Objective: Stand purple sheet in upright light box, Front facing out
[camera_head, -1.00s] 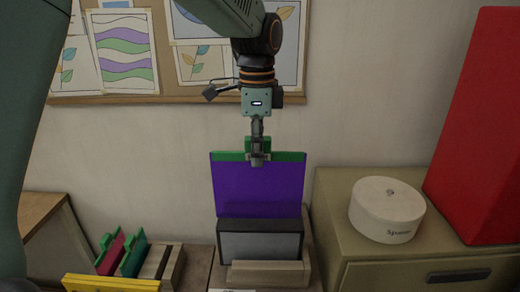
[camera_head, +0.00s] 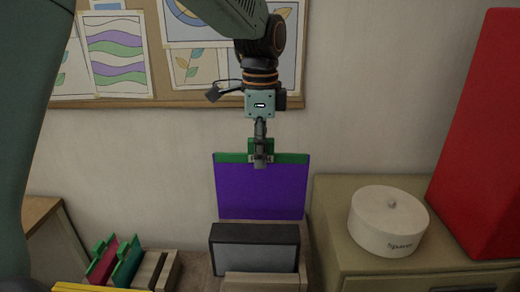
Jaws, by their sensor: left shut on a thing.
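The purple sheet (camera_head: 261,192) has a green top edge with a tab and hangs upright in the head view. My left gripper (camera_head: 260,158) is shut on the green tab at its top. The light box (camera_head: 254,248) has a dark frame and a pale grey panel and stands upright below the sheet. The sheet's lower edge shows just above and behind the box's top, with a narrow gap in the picture. I cannot tell which face of the sheet is turned toward me. My right gripper is not in view.
A wooden block (camera_head: 262,282) lies in front of the light box. At left, a rack (camera_head: 165,270) stands by red and green sheets (camera_head: 115,262). At right, a cabinet (camera_head: 340,215) bears a round white tin (camera_head: 388,220) and a tall red object (camera_head: 485,140). A pinboard (camera_head: 120,102) hangs behind.

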